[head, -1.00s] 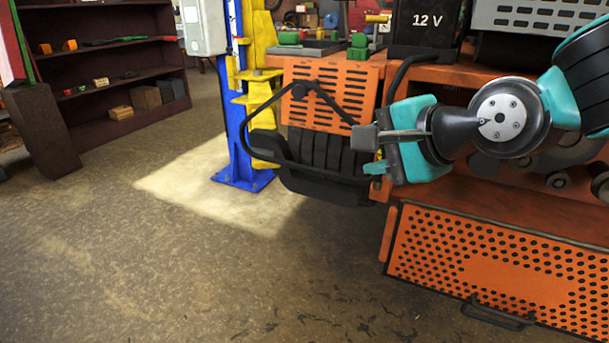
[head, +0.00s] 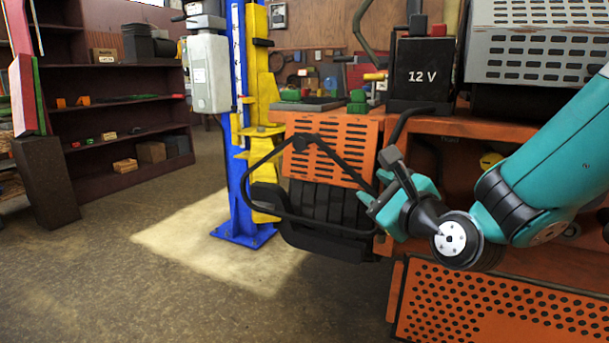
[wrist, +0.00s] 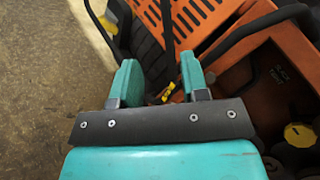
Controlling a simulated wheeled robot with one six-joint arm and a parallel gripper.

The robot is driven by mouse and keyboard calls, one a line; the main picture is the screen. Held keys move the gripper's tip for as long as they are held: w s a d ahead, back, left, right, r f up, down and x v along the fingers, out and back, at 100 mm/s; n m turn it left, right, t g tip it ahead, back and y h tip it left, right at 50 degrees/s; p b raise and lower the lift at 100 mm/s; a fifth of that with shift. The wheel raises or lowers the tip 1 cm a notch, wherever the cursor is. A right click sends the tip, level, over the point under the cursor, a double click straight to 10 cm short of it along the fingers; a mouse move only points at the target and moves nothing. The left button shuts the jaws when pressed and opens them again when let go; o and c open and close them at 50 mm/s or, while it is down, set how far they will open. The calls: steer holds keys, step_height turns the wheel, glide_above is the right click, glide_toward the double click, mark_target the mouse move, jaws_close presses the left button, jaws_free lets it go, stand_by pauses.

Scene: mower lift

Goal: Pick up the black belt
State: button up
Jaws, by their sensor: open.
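A thin black loop (head: 262,160), which looks like the belt, hangs at a round black knob on the orange slotted panel (head: 330,150) of the mower. It slopes down to the left and right, in front of a dark ribbed part. My gripper (head: 374,192) is at the loop's right side, with its teal fingers apart. In the wrist view, the gripper (wrist: 159,65) is open, and a thin black strand (wrist: 167,22) runs down toward the gap between the fingers. I cannot tell whether the strand lies between them or beyond; its lower end is hidden.
A blue and yellow lift post (head: 240,120) stands left of the mower. A 12 V battery (head: 425,75) sits above my gripper. A curved black bar (head: 400,122) rises close by. An orange perforated panel (head: 480,310) is below. Open floor (head: 130,290) lies to the left.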

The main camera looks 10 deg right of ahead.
mark_target(345, 165)
steer(key=p+x, duration=0.7)
steer(key=shift+w+d+r, duration=0.15)
steer(key=shift+d+r, duration=0.15)
steer(key=shift+r, duration=0.05)
steer(key=shift+w+a+f, duration=0.1)
steer(key=shift+w+f, duration=0.1)
steer(key=shift+w, duration=0.35)
steer(key=p+x, duration=0.2)
steer(key=x, duration=0.3)
steer(key=shift+w+p, duration=0.2)
steer(key=shift+p, duration=0.1)
jaws_close()
